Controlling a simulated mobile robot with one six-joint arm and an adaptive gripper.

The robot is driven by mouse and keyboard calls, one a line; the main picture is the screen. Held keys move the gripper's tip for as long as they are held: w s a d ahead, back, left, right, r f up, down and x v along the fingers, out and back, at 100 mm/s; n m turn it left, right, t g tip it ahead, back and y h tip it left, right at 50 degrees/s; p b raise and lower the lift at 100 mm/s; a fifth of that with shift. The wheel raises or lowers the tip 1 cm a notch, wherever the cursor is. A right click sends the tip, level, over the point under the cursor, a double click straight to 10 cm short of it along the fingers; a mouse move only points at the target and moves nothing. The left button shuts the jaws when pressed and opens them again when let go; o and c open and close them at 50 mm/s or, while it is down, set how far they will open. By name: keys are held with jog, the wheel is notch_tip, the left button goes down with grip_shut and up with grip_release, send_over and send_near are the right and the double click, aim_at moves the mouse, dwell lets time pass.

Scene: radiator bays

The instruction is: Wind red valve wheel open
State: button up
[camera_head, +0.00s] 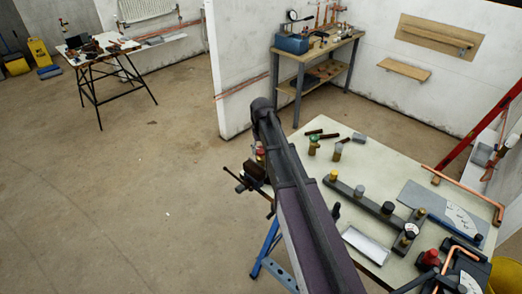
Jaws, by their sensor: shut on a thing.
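My dark arm (290,175) crosses the middle of the view, from the bottom edge up to a bend beside the white partition. My gripper is not visible; the arm may hide it. A small reddish piece (260,151) shows at the arm's left edge, just above a dark vise (250,178) at the workbench's left end. It may be part of the red valve wheel, but it is too small and too covered to tell. Two small brass fittings (338,151) stand on the bench, the left one with a coloured top (313,140).
The pale workbench (375,165) holds a dark bar with several round caps (359,190), a white tray (366,245), copper pipe (452,176) and tools. A white partition (235,70) stands behind.

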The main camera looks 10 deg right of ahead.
jog(key=shift+s+n, duration=0.15)
jog(key=shift+n, duration=0.75)
jog(key=o, duration=1.1)
jog(key=shift+o, duration=0.5)
jog(key=shift+f, duration=0.1)
jog(key=shift+w, duration=0.2)
